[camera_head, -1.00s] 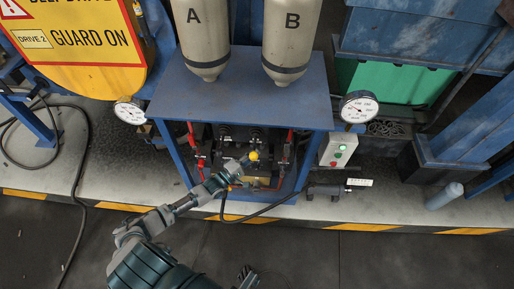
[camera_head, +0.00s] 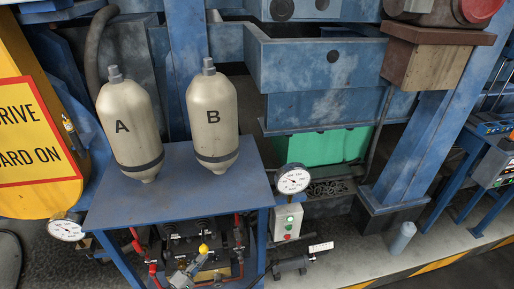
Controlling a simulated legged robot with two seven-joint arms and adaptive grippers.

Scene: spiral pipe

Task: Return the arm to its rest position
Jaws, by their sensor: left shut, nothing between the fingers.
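My left gripper (camera_head: 184,274) shows small at the bottom edge, in front of the blue stand's lower opening. It is shut and empty, just below and left of a yellow knob (camera_head: 204,249) on a lever. Whether it touches the lever I cannot tell. The rest of my left arm is outside the picture. My right gripper is not in view.
Tanks A (camera_head: 128,125) and B (camera_head: 213,118) stand on the blue table (camera_head: 180,190). Red-handled valves (camera_head: 137,241) flank the lever. A gauge (camera_head: 292,179) and a button box (camera_head: 287,221) are at the right. A yellow guard (camera_head: 30,130) stands left.

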